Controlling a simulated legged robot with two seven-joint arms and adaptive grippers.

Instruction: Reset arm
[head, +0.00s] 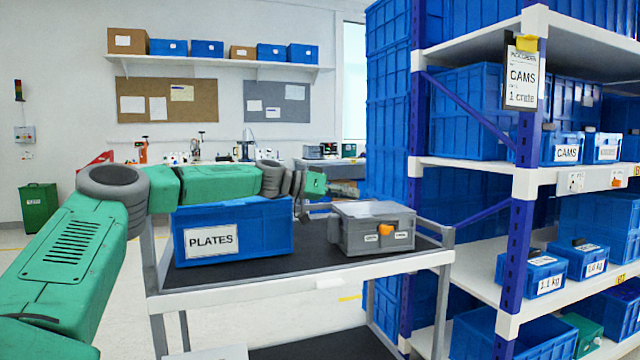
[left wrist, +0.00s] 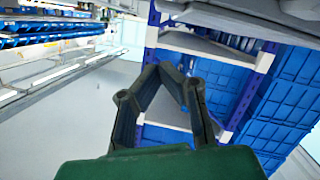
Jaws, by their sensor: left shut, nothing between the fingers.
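A grey box (head: 350,238) with an orange rotary knob (head: 386,230) on its front stands on the right part of the cart's top. My left arm reaches in from the left, above the blue PLATES bin. My left gripper (head: 304,208) is just left of the grey box, apart from the knob; its fingers are small and partly hidden in the head view. In the left wrist view its dark fingers (left wrist: 168,72) meet at the tips with nothing between them. My right gripper is in neither view.
A blue PLATES bin (head: 262,236) sits on the cart (head: 310,280), under my left forearm. A tall rack (head: 522,190) with blue crates stands close on the right. A green bin (head: 39,207) is at the far left. The floor left of the cart is clear.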

